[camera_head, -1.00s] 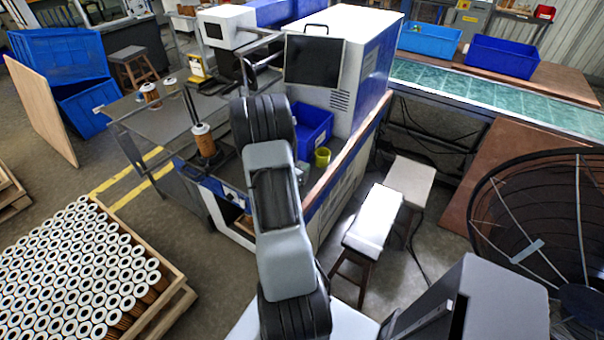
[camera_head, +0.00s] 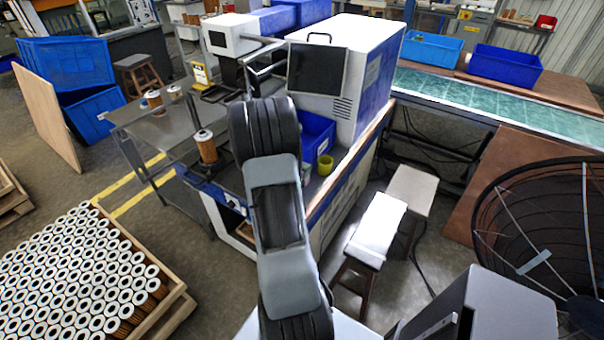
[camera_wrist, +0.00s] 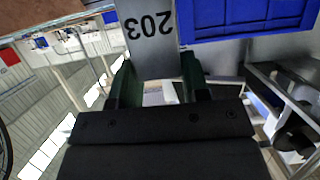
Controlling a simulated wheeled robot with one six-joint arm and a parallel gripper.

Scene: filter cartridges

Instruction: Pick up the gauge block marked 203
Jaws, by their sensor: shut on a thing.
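The gauge block (camera_wrist: 150,45) is a flat grey plate with dark digits 203, which appear upside down in the wrist view. My gripper (camera_wrist: 160,84) has its two dark green fingers on either side of the block's lower part and is shut on it. The block's upper end runs out of the wrist picture. In the head view my own arm hides the gripper and the block.
A blue bin (camera_head: 316,135) and a yellow cup (camera_head: 325,164) stand on the bench beside a white cabinet machine (camera_head: 368,70). A filter cartridge (camera_head: 205,147) stands at the bench's left. Two stools (camera_head: 376,230) are to the right.

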